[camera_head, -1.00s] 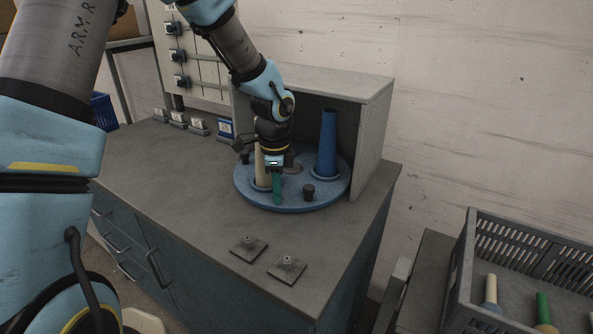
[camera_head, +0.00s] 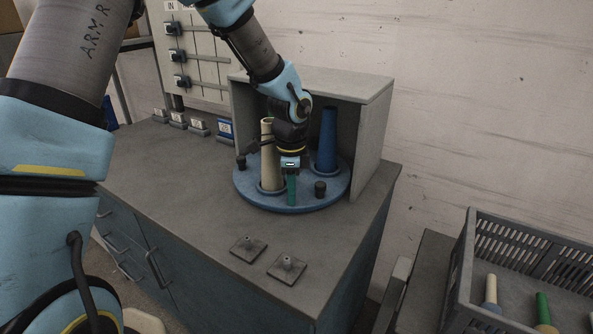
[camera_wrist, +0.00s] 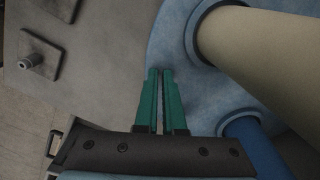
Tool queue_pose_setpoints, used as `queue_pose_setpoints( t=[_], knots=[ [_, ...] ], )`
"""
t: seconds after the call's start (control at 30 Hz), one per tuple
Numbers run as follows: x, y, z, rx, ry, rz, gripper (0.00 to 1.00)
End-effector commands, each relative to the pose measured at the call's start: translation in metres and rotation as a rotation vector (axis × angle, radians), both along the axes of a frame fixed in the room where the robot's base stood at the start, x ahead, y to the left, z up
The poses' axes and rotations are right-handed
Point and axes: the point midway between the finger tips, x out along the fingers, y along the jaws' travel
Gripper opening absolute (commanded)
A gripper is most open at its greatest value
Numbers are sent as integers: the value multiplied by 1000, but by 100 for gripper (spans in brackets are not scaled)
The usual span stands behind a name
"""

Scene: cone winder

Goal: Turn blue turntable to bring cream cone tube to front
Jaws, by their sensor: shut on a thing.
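The blue turntable (camera_head: 255,198) sits on the bench, partly under a grey hood. The cream cone tube (camera_head: 267,150) stands upright in a collar on its front left part. A blue cone tube (camera_head: 327,140) stands toward the back right. My gripper (camera_head: 291,198) points down at the turntable's front edge, right of the cream tube, its green fingers nearly together. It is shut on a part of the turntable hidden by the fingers. In the wrist view, the fingers (camera_wrist: 159,80) lie over the turntable's rim, beside the cream tube (camera_wrist: 260,50) and blue tube (camera_wrist: 250,140).
Dark knobs (camera_head: 320,188) stand on the turntable. Two square plates with pegs (camera_head: 287,267) lie on the bench in front. The hood's right wall (camera_head: 372,140) is close to the turntable. A grey crate (camera_head: 462,250) with cone tubes stands at right.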

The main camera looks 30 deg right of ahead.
Motion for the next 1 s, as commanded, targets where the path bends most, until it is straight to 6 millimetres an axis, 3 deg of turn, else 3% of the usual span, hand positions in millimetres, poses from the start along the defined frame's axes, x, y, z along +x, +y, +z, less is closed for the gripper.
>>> queue_pose_setpoints(
  t=[0.03,0.7,1.0],
  knots=[
    [-6,8,-13,19,19,-4,0],
    [-34,22,47,15,15,0,0],
    [-38,24,52,15,15,1,0]
  ],
)
